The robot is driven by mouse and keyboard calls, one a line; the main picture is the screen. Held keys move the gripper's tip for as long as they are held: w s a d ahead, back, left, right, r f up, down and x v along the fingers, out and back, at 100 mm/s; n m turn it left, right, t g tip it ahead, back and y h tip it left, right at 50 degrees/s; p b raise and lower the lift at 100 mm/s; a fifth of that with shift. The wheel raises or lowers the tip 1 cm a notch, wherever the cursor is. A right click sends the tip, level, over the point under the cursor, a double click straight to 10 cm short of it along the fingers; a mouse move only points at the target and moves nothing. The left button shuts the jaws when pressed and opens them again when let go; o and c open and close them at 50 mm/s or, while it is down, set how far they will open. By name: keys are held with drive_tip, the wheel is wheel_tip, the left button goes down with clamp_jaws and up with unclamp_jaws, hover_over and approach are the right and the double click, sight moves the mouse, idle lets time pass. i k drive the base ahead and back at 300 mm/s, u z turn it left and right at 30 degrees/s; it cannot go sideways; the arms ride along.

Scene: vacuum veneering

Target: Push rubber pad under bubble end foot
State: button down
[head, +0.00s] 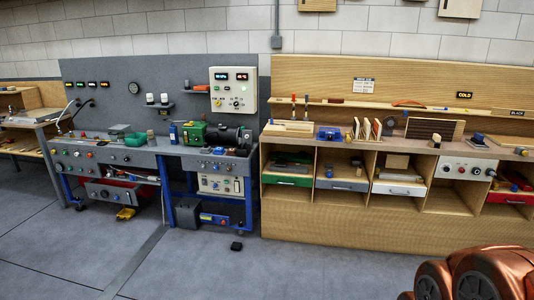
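A small black block (237,246), which looks like the rubber pad, lies on the grey floor in front of the blue-framed bench's right end. It is apart from the bench's nearest right leg (249,214), with bare floor between them. The feet of this bench are small, and I cannot tell which one is the bubble end foot. No bubble level is clear at this size. My gripper is not in view. Copper-coloured rounded parts of my arm (480,277) fill the bottom right corner, far to the right of the black block.
The blue-framed bench (165,148) carries a green and black pump (222,134). A yellow object (125,213) lies on the floor under its left part. A wooden cabinet (330,227) stands close on the right. A floor strip (135,262) runs forward; the front floor is clear.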

sight(235, 246)
drive_tip(key=u, duration=0.25)
drive_tip(key=i, duration=1.8)
drive_tip(key=u, duration=0.85)
drive_tip(key=i, duration=2.3)
drive_tip(key=u, duration=0.5)
